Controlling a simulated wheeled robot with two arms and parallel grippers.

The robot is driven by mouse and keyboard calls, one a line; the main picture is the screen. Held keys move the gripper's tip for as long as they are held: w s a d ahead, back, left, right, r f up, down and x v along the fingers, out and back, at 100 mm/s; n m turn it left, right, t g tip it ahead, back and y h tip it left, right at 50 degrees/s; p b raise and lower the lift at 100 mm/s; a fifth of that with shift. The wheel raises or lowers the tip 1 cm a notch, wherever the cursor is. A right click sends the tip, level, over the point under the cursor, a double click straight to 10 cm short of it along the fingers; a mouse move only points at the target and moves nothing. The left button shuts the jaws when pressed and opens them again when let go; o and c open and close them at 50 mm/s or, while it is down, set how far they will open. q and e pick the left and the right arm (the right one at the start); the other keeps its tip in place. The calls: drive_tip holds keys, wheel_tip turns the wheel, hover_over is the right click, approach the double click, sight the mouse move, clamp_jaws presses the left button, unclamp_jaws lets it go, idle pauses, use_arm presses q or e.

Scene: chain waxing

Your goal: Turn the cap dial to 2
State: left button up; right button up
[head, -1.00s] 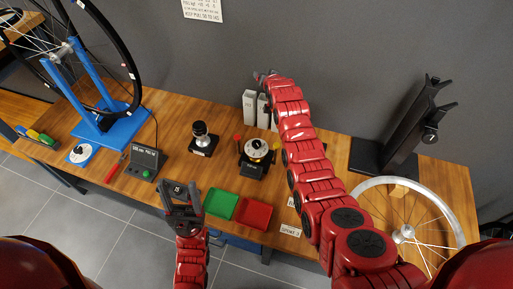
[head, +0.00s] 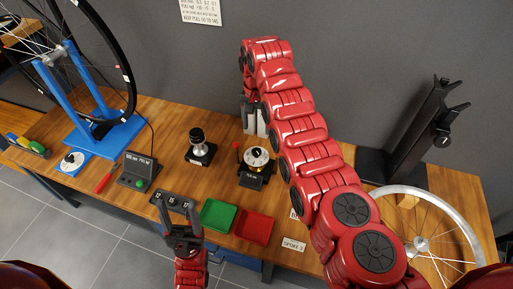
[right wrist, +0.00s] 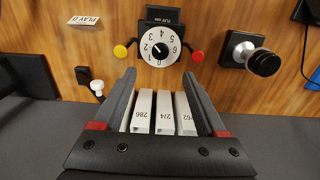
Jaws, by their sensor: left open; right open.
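The cap dial (head: 257,155) is a round white disc with a dark centre on a black unit. In the right wrist view the dial (right wrist: 152,46) shows black digits around its rim; its setting cannot be read with certainty. My right gripper (right wrist: 158,76) is open and empty in that view, its fingertips just short of the dial and apart from it. My left gripper (head: 179,208) is open and empty at the table's front edge, left of the green tray.
A red knob (right wrist: 197,56) and a yellow knob (right wrist: 120,51) flank the dial. White numbered blocks (right wrist: 163,112) show between my right fingers. A black-topped device (head: 198,150), a green tray (head: 217,215) and a red tray (head: 253,227) stand nearby.

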hover_over(256, 150)
drive_tip(key=f, duration=0.8)
drive_tip(key=shift+s+d, duration=0.15)
drive_tip(key=shift+s, duration=0.05)
wheel_tip(256, 150, down, 3)
drive_tip(key=shift+r+b, duration=0.15)
drive_tip(key=shift+b, duration=0.55)
drive_tip(key=shift+w+f, duration=0.1)
drive_tip(key=shift+f, duration=0.35)
clamp_jaws()
